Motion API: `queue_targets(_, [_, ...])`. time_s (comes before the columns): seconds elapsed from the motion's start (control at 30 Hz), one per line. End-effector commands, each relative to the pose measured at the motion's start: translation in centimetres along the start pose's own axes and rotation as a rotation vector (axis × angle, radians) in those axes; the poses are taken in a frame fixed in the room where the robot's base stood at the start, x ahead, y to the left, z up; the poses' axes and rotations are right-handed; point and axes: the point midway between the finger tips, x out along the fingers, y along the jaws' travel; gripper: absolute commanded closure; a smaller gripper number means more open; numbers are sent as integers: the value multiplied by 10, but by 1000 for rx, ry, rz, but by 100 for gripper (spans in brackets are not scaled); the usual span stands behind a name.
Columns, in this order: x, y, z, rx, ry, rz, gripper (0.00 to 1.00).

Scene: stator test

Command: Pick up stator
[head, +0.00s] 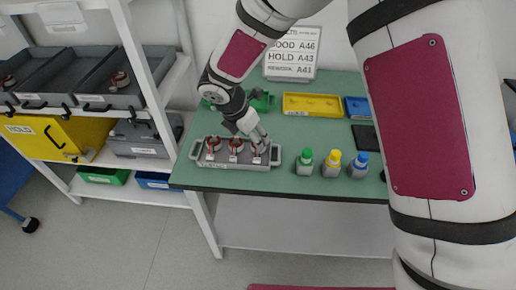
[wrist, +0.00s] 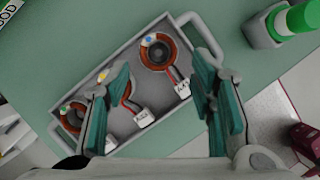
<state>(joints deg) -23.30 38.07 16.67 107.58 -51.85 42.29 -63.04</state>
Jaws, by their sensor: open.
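A grey tray (head: 250,166) with end handles sits near the front edge of the green table. It holds three stators, copper-coloured rings with white connector tags: left (head: 213,145), middle (head: 236,145) and right (head: 258,149). My gripper (head: 262,138) is over the tray's right end, above the right stator. In the wrist view my gripper (wrist: 160,108) is open, with nothing between its fingers. One stator (wrist: 157,52) with a blue mark lies ahead of the gap; another (wrist: 72,117) lies left. The left finger partly hides the middle stator.
Green-, yellow- and blue-capped bottles (head: 333,164) stand right of the tray. A yellow bin (head: 311,104) and a sign (head: 293,55) are behind.

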Motion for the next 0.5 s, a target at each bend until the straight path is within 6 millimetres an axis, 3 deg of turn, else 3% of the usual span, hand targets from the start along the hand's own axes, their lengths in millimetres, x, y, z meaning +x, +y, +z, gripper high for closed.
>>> queue_targets(0.5, [53,2,3,0,1,0,50])
